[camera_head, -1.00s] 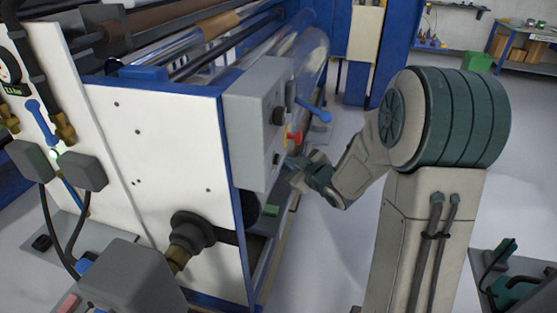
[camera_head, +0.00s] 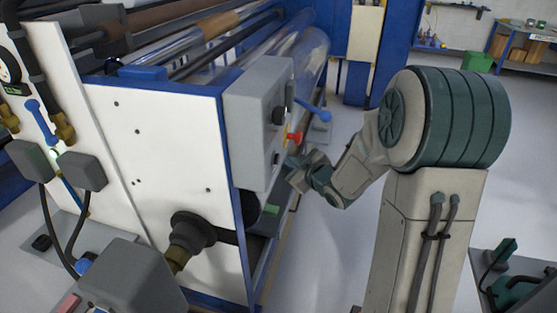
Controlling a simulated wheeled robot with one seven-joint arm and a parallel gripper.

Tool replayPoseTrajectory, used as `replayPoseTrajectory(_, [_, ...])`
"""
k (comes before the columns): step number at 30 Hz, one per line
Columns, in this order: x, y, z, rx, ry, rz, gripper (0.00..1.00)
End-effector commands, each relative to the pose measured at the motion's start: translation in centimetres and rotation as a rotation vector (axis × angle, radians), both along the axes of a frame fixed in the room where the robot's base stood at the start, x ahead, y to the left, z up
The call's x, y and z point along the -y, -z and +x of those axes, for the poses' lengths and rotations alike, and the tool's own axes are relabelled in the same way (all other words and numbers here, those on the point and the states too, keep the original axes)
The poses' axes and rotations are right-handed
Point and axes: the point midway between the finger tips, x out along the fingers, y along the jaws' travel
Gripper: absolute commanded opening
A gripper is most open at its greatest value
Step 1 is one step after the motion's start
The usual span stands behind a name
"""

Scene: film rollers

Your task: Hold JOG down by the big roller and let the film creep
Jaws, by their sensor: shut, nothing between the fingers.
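The grey control box (camera_head: 245,135) is fixed to the near end of the machine. On its right face are a black knob (camera_head: 278,115), a red switch (camera_head: 295,138) and a small round button (camera_head: 276,158) low down. No JOG label can be read. My gripper (camera_head: 289,162) is shut and empty, its tip close to the lower part of that face. I cannot tell whether it touches the button. The big roller (camera_head: 305,58), shiny with clear film, runs back behind the box.
A blue lever (camera_head: 314,110) sticks out just above my gripper, beside the box. The white end panel (camera_head: 165,170) with a dark shaft hub (camera_head: 192,230) faces me. The grey floor (camera_head: 330,260) right of the machine is open. A green box (camera_head: 477,62) lies far back.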

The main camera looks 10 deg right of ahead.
Motion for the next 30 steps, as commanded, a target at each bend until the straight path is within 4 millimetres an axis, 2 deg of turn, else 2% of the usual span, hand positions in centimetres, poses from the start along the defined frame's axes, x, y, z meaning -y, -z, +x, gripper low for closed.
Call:
replayPoseTrajectory(6, [-0.69,0.07,0.26,0.001,-0.001,0.000,0.00])
replayPoseTrajectory(30, [-1.15,-0.01,0.49,0.001,-0.001,0.000,0.00])
